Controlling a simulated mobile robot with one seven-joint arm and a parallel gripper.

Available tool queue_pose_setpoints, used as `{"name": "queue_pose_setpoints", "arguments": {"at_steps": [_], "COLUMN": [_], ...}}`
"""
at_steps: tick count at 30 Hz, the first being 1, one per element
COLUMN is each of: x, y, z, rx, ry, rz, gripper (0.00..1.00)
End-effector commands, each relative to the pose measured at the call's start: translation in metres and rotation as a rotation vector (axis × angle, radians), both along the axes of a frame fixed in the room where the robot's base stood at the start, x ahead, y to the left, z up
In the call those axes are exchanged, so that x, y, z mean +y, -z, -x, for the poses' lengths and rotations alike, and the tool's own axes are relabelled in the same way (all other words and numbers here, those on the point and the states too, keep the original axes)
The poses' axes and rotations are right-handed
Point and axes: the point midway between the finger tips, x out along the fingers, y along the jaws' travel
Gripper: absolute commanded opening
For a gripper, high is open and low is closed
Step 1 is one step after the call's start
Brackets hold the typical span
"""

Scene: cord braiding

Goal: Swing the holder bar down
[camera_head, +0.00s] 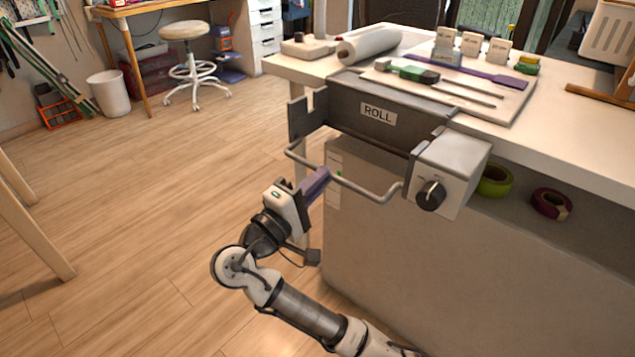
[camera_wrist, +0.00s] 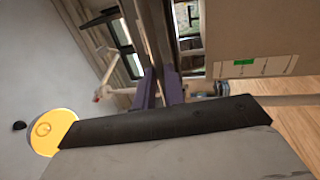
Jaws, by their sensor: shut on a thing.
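The holder bar (camera_head: 370,193) is a thin grey U-shaped rod at the front of the dark housing labelled ROLL (camera_head: 350,108). It hangs out and below the housing, in front of the cabinet. My gripper (camera_head: 326,173) is shut on the bar's long middle run, with its purple fingers around the rod. In the wrist view the two purple fingers (camera_wrist: 160,90) stand close together, and the bar's grip point is hard to make out there.
A grey box with a black knob (camera_head: 431,194) sits right of the bar. The white worktop (camera_head: 570,125) above carries a paper roll (camera_head: 370,45) and tools. The cabinet front (camera_head: 430,262) is close behind my gripper. Open wooden floor (camera_head: 150,190) lies to the left.

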Motion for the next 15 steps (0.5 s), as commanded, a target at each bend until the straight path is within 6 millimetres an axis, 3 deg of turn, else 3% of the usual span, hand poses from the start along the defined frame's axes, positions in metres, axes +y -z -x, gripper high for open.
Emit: {"name": "queue_pose_setpoints", "arguments": {"at_steps": [2,3,7,15], "x": [-0.0006,-0.0006,-0.0004,-0.0001], "y": [0.0008,0.0008,0.0008,0.0003], "z": [-0.0003,-0.0003,-0.0002,0.0000], "rx": [0.002,0.002,0.003,0.001], "ry": [0.002,0.002,0.002,0.001], "rz": [-0.001,-0.001,-0.001,-0.001], "gripper": [0.00,0.14,0.31,0.33]}}
